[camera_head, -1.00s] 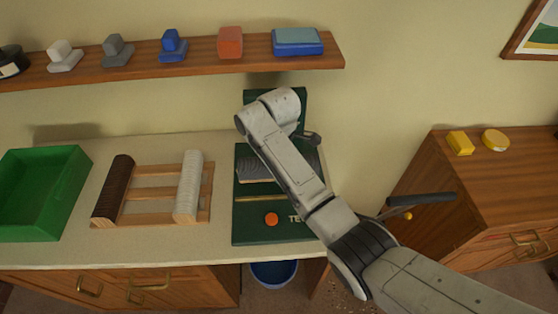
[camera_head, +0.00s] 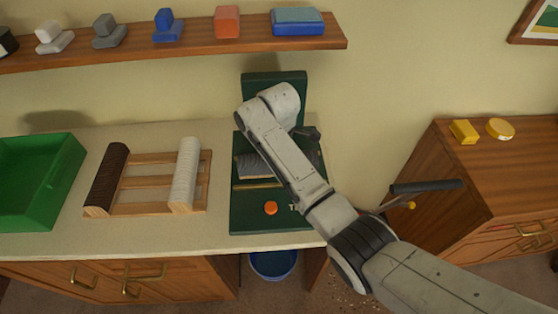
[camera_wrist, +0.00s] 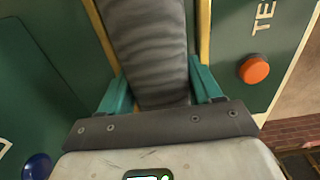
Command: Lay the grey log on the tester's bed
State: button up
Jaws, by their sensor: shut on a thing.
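The grey log (camera_head: 250,166) is over the bed of the dark green tester (camera_head: 243,218), its middle hidden behind my arm in the head view. In the wrist view the grey log (camera_wrist: 150,45) lies between the two yellow rails (camera_wrist: 204,30) of the bed. My gripper (camera_wrist: 162,85) is shut on the log, with a teal finger on each side of it. The log runs roughly along the rails. I cannot tell whether it touches the bed. The tester's orange button (camera_head: 270,208) is in front of the log.
A wooden rack (camera_head: 145,181) with a dark brown log (camera_head: 107,176) and a white log (camera_head: 185,173) stands left of the tester. A green tray (camera_head: 40,180) is further left. A shelf (camera_head: 200,50) with several coloured things hangs above. A blue bin (camera_head: 273,264) is below the counter.

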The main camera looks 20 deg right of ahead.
jog(key=shift+f, duration=0.5)
jog(key=o, duration=1.6)
notch_tip(320, 180, up, 10)
jog(key=shift+f+p, duration=0.1)
jog(key=shift+p, duration=0.2)
jog(key=shift+r+p, duration=0.55)
